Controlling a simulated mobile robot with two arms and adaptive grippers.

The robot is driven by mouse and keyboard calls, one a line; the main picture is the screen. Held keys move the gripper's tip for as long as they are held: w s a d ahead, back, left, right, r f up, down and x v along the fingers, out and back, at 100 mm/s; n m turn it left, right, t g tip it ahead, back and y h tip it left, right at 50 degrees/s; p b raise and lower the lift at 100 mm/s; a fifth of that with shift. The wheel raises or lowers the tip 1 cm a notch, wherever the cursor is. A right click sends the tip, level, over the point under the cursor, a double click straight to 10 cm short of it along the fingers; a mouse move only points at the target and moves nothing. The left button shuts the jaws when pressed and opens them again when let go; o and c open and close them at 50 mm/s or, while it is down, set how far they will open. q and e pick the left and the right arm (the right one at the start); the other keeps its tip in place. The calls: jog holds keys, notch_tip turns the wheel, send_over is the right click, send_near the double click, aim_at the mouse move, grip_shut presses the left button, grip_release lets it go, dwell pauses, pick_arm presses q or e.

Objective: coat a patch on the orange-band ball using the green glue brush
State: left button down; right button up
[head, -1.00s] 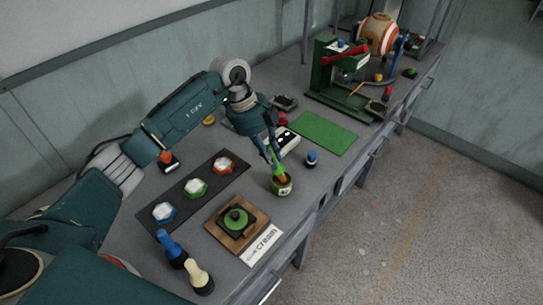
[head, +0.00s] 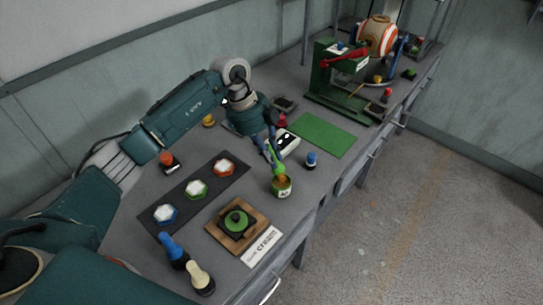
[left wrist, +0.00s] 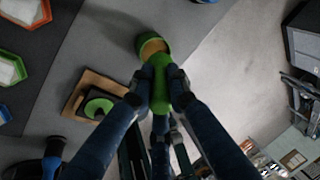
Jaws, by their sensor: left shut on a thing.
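My left gripper (head: 270,145) is shut on the green glue brush (head: 275,160); both also show in the left wrist view, with the green handle (left wrist: 160,85) between the fingers. The brush points down at the green glue pot (head: 282,189), its orange lower part at the pot's mouth. I cannot tell how deep the tip sits. The pot's rim and tan inside show in the left wrist view (left wrist: 153,43). The orange-band ball (head: 378,36), white with orange bands, rests on a blue stand at the bench's far end. My right gripper is not in view.
A green press (head: 322,82) with a red lever stands before the ball. A green mat (head: 323,135), a small blue-topped bottle (head: 310,160), a dark tray of colored hexagons (head: 180,191) and a wooden block (head: 220,233) lie nearby. The bench's front edge is close to the pot.

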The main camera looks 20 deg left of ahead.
aim_at(271, 148)
pick_arm(q)
jog(key=shift+r+p, duration=1.9)
jog(key=shift+r, duration=0.85)
jog(key=shift+d, duration=0.1)
jog(key=shift+d+r+m, duration=0.2)
jog(key=shift+r+m, duration=0.1)
jog(key=shift+m, duration=0.2)
jog(key=s+d+r+m+g+y+b, duration=0.1)
jog(key=s+d+r+m+g+y, duration=0.2)
jog(key=m, duration=0.9)
jog(key=s+d+r+m+g+y+b, duration=0.1)
jog(key=s+d+r+m+y, duration=0.3)
jog(key=m, duration=0.8)
jog(key=s+a+f+m+t, duration=0.2)
jog(key=s+a+m+t, duration=0.1)
jog(key=s+m, duration=0.4)
jog(key=s+a+f+m+t+b, duration=0.1)
jog(key=s+a+m+t, duration=0.2)
jog(key=s+m, duration=0.4)
jog(key=m, duration=0.7)
jog(key=shift+a+f, duration=0.25)
jog(key=shift+f, duration=0.15)
